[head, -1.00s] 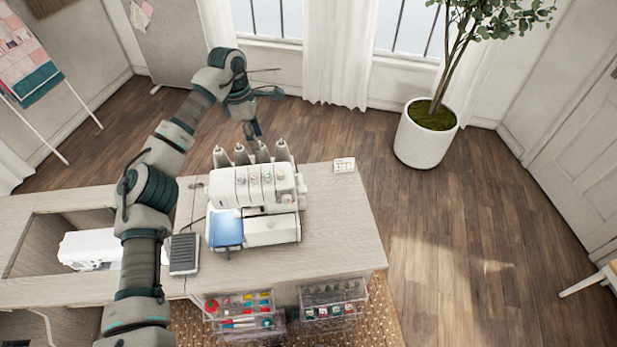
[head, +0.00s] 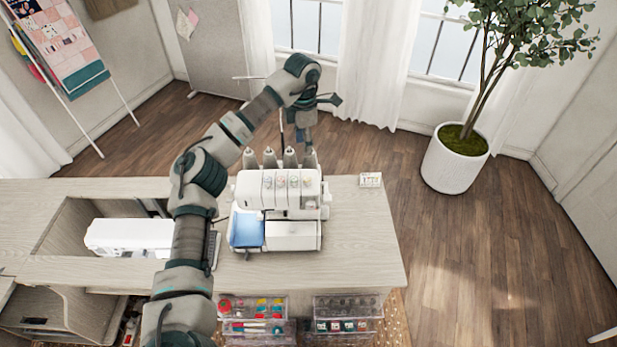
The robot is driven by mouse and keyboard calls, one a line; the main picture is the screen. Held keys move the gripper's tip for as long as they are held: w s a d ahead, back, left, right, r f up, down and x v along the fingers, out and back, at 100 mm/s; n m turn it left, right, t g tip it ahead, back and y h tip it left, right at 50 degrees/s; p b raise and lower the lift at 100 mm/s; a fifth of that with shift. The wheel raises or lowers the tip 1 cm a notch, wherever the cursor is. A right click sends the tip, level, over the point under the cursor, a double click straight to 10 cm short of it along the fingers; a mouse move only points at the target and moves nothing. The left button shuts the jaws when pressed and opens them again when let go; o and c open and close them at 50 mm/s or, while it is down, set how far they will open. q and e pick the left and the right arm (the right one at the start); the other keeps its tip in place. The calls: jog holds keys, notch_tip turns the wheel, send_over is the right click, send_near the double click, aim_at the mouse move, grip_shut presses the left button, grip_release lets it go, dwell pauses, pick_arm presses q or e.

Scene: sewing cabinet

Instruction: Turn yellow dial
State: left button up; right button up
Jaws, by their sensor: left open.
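The white serger (head: 290,210) stands on the wooden cabinet top, with a blue panel on its lower left. A row of small coloured dials (head: 287,181) runs along its upper front; they are too small to tell surely which is yellow. My left gripper (head: 306,128) is open and empty, pointing down behind the serger, above the thread cones. It looks apart from the dials. My left arm reaches in from the lower left, passing left of the serger. My right gripper is not in view.
Thread cones (head: 270,158) stand behind the serger. A small card box (head: 370,180) sits to its right. Another white machine (head: 130,236) rests in the cabinet recess at left. Clear drawers (head: 348,310) with supplies are at the front. The right part of the top (head: 368,245) is clear.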

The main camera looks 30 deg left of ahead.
pick_arm(q)
send_over(307, 178)
notch_tip(307, 178, down, 6)
jog(key=shift+d+f, duration=0.15)
jog(key=shift+f, duration=0.05)
notch_tip(307, 178, down, 6)
jog(key=shift+f, duration=0.25)
jog(key=shift+a+f, duration=0.35)
jog(key=shift+a, duration=0.05)
jog(key=shift+d, duration=0.25)
jog(key=shift+c, duration=1.4)
jog(key=shift+d+r, duration=0.1)
jog(key=shift+d, duration=0.05)
grip_shut()
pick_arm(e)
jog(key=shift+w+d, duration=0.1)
